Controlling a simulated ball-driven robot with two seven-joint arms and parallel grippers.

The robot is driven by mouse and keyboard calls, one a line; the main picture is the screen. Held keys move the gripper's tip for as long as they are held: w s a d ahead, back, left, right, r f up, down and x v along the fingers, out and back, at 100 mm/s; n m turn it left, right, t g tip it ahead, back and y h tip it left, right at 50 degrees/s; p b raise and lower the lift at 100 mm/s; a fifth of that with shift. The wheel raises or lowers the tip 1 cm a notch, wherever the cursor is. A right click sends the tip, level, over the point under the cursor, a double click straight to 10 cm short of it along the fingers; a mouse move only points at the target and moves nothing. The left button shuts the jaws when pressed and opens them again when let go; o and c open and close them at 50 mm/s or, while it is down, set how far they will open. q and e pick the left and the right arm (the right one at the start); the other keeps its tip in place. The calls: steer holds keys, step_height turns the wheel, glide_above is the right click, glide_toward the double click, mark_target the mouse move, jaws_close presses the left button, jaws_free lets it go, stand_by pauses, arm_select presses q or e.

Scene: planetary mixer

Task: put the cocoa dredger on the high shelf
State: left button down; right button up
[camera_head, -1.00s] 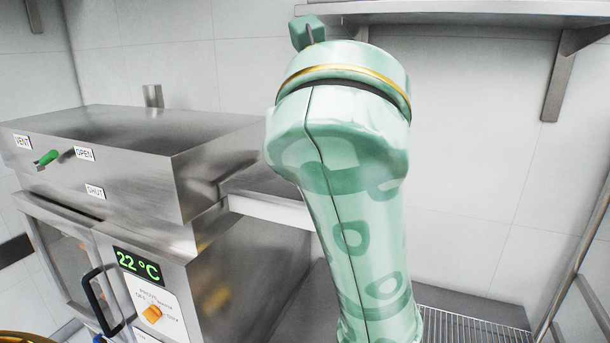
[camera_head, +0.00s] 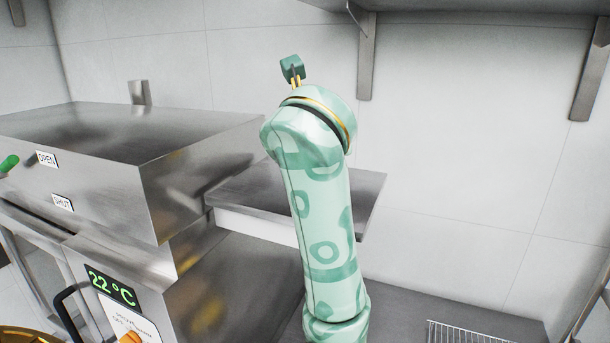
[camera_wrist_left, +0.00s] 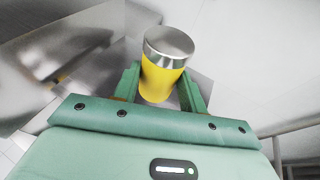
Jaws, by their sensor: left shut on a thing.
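The cocoa dredger (camera_wrist_left: 162,82) is a yellow cylinder with a shiny silver top. In the left wrist view my left gripper (camera_wrist_left: 160,92) is shut on it, with a green finger on each side. In the head view my left arm rises through the middle, and part of my left gripper (camera_head: 292,70) shows at its end; the dredger cannot be made out there. The high shelf (camera_head: 480,8) shows only as an underside and edge at the top right, on metal brackets. Its upper surface is out of view. My right gripper is not in view.
A steel oven (camera_head: 110,130) with a 22 °C display stands at the left. A lower metal ledge (camera_head: 360,190) sits behind my arm. Shelf brackets (camera_head: 367,60) hang down on the wall. A wire rack (camera_head: 465,333) lies at the lower right. The wall between is bare.

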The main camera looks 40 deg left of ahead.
arm_select(q)
steer(key=w+a+f, duration=0.2)
steer(key=f, duration=0.1)
steer(key=shift+w+a+f, duration=0.1)
steer(key=shift+a, duration=0.2)
steer(key=shift+w+a+f, duration=0.1)
steer(key=shift+w+f, duration=0.05)
steer(key=shift+f, duration=0.4)
step_height(320, 180, down, 2)
steer(key=shift+f, duration=0.25)
steer(key=shift+w+a+f, duration=0.15)
steer(key=shift+f, duration=0.35)
steer(key=c, duration=1.1)
jaws_free()
steer(key=o, duration=0.3)
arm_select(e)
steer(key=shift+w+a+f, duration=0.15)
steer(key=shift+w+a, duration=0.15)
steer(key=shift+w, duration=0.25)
